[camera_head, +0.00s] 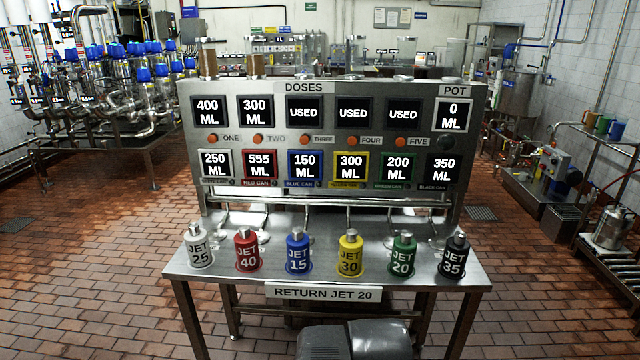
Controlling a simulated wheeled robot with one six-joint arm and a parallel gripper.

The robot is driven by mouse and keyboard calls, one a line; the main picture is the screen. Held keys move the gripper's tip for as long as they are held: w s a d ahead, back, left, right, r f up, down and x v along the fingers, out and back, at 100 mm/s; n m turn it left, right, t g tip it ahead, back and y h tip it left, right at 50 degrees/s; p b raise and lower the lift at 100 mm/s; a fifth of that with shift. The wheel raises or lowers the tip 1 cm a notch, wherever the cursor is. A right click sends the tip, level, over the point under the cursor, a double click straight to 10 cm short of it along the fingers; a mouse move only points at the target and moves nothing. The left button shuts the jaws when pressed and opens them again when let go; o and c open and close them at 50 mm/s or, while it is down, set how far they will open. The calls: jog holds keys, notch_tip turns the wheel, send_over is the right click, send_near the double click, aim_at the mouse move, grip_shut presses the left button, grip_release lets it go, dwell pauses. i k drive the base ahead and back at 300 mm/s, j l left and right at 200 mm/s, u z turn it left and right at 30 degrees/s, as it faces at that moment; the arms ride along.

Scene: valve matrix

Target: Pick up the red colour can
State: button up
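The red can (247,254) stands upright on the steel table, second from the left in a row of cans. It has a grey top and the label JET 40. A white can (199,248) marked JET 25 is to its left, and a blue can (298,254) marked JET 15 is to its right. Both stand apart from it. My gripper cannot be made out; dark grey parts at the bottom centre look like my own body.
The steel table (445,275) also holds yellow (350,255), green (402,257) and black (454,257) cans. Behind them stands a panel (325,83) of displays; the one above RED CAN reads 555 ML. A front sign (322,293) reads RETURN JET 20. Brick floor is open at left.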

aim_at(245, 241)
jog(key=i+j+u, duration=0.45)
jog(key=i+j, duration=0.6)
